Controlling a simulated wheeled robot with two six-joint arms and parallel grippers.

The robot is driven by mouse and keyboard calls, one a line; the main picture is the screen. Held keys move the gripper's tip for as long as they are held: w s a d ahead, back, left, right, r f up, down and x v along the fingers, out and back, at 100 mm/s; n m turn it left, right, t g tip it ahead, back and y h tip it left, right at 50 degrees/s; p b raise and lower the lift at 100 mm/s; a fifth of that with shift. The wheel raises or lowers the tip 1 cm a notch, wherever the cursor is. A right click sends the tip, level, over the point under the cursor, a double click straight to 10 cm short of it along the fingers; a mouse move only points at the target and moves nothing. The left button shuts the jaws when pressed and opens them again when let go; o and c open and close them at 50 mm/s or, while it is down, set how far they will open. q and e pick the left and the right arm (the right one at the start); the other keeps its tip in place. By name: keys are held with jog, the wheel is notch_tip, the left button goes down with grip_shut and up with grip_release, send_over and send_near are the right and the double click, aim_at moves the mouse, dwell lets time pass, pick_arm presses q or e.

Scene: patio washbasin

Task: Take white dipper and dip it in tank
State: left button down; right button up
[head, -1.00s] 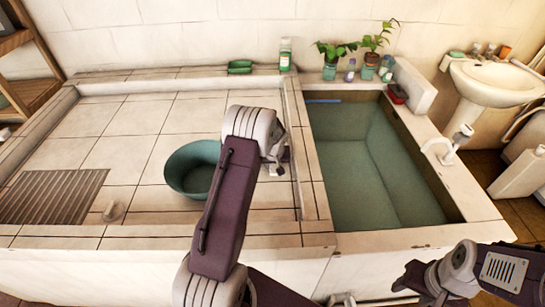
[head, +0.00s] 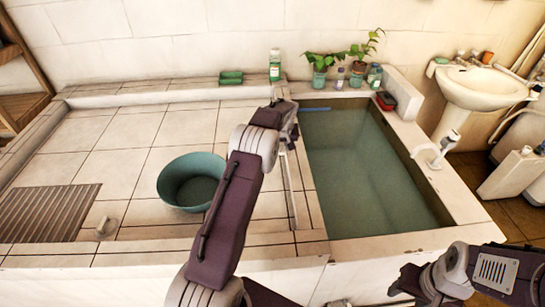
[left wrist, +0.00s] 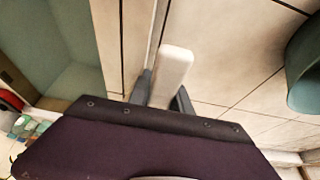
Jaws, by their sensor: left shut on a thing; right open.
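My left gripper (left wrist: 161,90) is shut on a white piece that looks like the handle of the white dipper (left wrist: 174,65); it stands up between the two fingers. The rest of the dipper is hidden. In the head view my left arm reaches over the tiled ledge, its wrist near the tank's left rim, and the fingers are mostly hidden behind it. The tank (head: 445,187) lies right of that wrist, holding greenish water; its inside also shows at the upper left of the left wrist view (left wrist: 60,50). My right gripper (head: 407,281) is open and empty at the lower right.
A green basin (head: 190,182) stands on the tiles left of my arm. A green bottle (head: 275,66), potted plants (head: 320,72) and a red item (head: 386,100) line the back. A tap (head: 440,147) stands on the tank's right rim. A sink (head: 485,88) is beyond.

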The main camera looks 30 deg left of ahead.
pick_arm(q)
jog(key=shift+w+d+r+p, duration=0.2)
jog(key=shift+w+r+p, duration=0.2)
jog(key=shift+w, duration=0.3)
jog(key=shift+w+d+r+p, duration=0.15)
jog(key=shift+w+r+p, duration=0.15)
jog(key=shift+w+r, duration=0.3)
jog(key=shift+w+f, duration=0.1)
